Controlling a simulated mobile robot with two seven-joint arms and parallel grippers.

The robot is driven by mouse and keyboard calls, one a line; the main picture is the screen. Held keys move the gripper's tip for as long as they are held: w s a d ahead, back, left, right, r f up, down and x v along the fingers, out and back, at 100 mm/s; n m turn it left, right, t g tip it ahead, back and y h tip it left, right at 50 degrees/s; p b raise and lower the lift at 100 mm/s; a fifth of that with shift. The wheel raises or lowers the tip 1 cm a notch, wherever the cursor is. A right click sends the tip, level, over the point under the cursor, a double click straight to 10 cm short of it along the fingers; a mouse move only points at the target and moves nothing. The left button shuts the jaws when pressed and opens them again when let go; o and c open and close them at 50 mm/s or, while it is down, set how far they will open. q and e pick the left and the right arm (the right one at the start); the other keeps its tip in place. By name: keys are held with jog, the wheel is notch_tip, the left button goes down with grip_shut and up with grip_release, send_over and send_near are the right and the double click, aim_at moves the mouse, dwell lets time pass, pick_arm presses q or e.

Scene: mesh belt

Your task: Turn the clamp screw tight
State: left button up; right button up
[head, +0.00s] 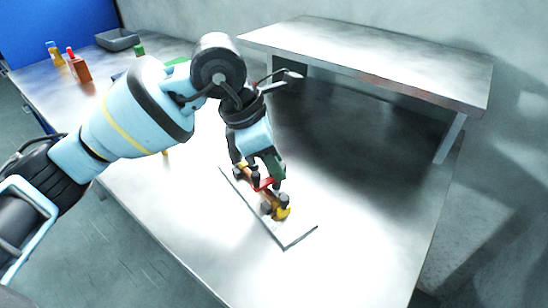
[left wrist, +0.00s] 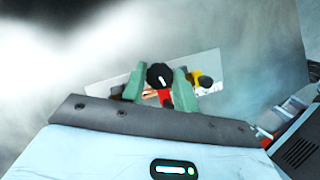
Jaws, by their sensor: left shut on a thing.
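The clamp screw's round black knob (left wrist: 160,76) has a pale mark and sits between my green fingers in the left wrist view. My left gripper (head: 264,172) points down over the clamp and is shut on this knob; it also shows in the left wrist view (left wrist: 159,84). The clamp's red part (head: 264,184) shows just below the fingers in the head view. A yellow part (head: 283,213) with dark knobs stands toward the near end of a thin pale plate (head: 296,237). The fingers hide part of the clamp. My right gripper is not in view.
The plate lies on a bright metal table (head: 350,270) with free room around it. A raised metal shelf (head: 390,62) stands at the back right. Bottles (head: 80,69) and a grey tray (head: 117,40) stand at the far left.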

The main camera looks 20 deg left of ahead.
pick_arm(q)
jog(key=shift+m, duration=0.6)
jog(key=shift+g, duration=0.3)
jog(key=o, duration=1)
jog(key=shift+r, duration=0.1)
jog(key=v, duration=0.7)
jog(key=shift+a+r, duration=0.2)
jog(key=shift+r, duration=0.1)
